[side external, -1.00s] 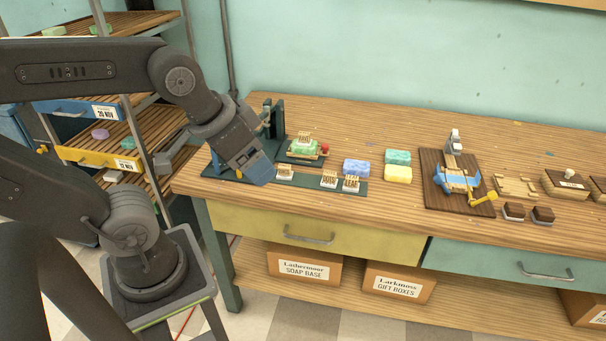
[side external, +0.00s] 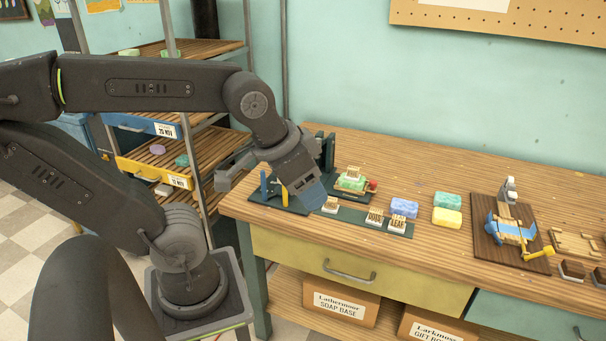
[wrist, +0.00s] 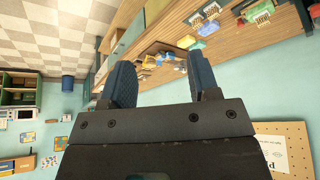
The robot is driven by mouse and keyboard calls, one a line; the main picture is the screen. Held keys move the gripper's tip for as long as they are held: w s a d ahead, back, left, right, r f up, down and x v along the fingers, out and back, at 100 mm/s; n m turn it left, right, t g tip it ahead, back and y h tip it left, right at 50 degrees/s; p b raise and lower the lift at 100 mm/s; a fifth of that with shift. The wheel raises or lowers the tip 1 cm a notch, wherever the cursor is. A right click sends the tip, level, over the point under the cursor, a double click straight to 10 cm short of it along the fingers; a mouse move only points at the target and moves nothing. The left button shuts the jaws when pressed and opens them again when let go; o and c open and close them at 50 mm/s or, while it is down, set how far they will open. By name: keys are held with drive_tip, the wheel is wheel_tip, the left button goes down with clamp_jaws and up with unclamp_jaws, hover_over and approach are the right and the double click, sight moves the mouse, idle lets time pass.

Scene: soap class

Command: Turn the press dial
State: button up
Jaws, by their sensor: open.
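The dark green press (side external: 328,150) stands at the left end of the bench, partly hidden behind my gripper (side external: 312,200). I cannot clearly make out its dial; small blue and yellow parts (side external: 284,194) show on its base left of my gripper. A red knob (side external: 373,185) sits at the right of a dark plate with a green soap (side external: 350,183) and a wooden stamp on it. My gripper points down in front of the press post. In the wrist view its two blue fingers (wrist: 163,80) are apart with nothing between them.
Stamps (side external: 375,217) stand on a green strip in front. Blue (side external: 404,207) and yellow (side external: 447,217) soaps lie to the right, then a brown board (side external: 518,240) with a blue and yellow device. A shelf rack (side external: 205,150) stands left of the bench. Bare bench lies behind the soaps.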

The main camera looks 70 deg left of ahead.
drive_tip(key=w+a+r+g, duration=0.1)
drive_tip(key=w+a, duration=0.1)
drive_tip(key=w, duration=0.1)
drive_tip(key=w+a+r+n+g, duration=0.1)
drive_tip(key=w+a, duration=0.2)
drive_tip(key=w+a+r+n+g+y, duration=0.1)
drive_tip(key=w+a, duration=0.2)
drive_tip(key=shift+w+a+r, duration=0.15)
drive_tip(key=shift+a+r, duration=0.05)
drive_tip(key=shift+a, duration=0.05)
drive_tip(key=shift+c, duration=0.8)
drive_tip(key=w+a+f+n+g+h, duration=0.1)
drive_tip(key=w+a+f+n+g, duration=0.2)
drive_tip(key=a, duration=0.8)
drive_tip(key=w+a+f+g+h, duration=0.1)
drive_tip(key=w+a+f+g, duration=0.2)
drive_tip(key=a, duration=0.8)
drive_tip(key=n+h, duration=0.2)
approach(280, 183)
drive_tip(key=x, duration=0.4)
drive_tip(key=a+x, duration=0.1)
drive_tip(key=x, duration=0.1)
drive_tip(key=shift+w+d+f, duration=0.1)
drive_tip(key=shift+w+f, duration=0.25)
drive_tip(key=shift+f, duration=0.1)
drive_tip(key=shift+c, duration=0.3)
clamp_jaws()
